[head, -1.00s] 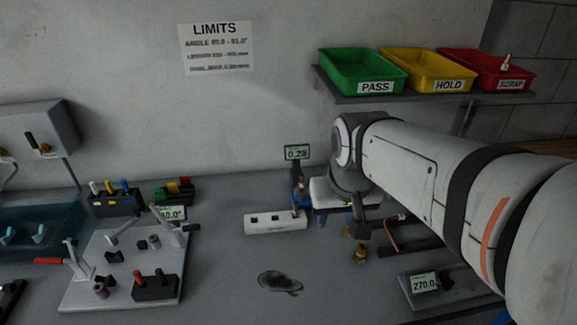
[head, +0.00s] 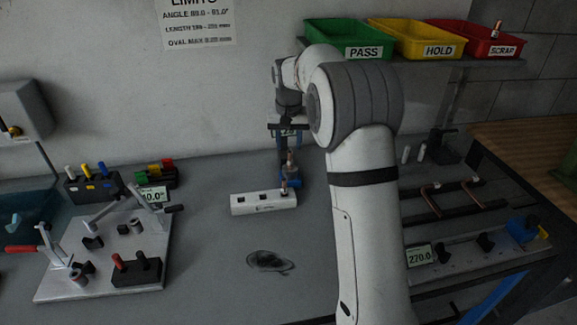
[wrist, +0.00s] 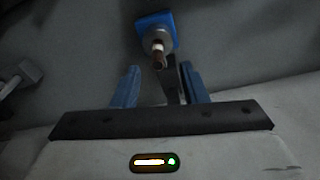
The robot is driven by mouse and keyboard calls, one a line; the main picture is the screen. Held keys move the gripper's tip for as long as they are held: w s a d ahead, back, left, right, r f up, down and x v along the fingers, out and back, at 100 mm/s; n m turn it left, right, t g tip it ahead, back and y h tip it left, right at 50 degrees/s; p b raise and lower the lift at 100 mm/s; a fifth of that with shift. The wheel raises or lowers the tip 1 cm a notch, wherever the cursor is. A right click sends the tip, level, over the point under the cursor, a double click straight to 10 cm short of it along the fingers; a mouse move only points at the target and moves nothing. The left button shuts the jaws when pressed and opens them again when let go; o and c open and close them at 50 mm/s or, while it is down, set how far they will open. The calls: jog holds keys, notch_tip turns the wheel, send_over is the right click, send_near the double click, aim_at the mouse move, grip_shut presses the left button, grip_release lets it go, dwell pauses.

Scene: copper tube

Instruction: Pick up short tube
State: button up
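A short copper tube (head: 291,158) stands upright on a blue gauge stand (head: 291,176) at the back of the bench. The wrist view shows a copper tube (wrist: 158,55) on a round grey seat with a blue base, beyond my fingertips. My gripper (wrist: 160,78) is open, its two blue fingers apart with nothing between them. In the head view, my gripper (head: 287,130) is above the gauge stand, partly merged with a small display behind it. Another short copper piece (head: 284,186) stands at the right end of a white slotted block (head: 250,205).
Green PASS (head: 345,32), yellow HOLD (head: 425,35) and red SCRAP (head: 470,32) trays sit on a shelf; a copper piece stands in SCRAP. A clamp fixture (head: 75,285) is at left. Bent tubes (head: 430,200) lie on a dark rack at right. The middle bench is mostly clear.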

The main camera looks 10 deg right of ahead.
aim_at(290, 152)
jog(key=f, duration=0.4)
jog(key=w+f+p, duration=0.1)
jog(key=f, duration=0.2)
jog(key=shift+d, duration=0.25)
jog(key=shift+c, duration=0.3)
grip_shut()
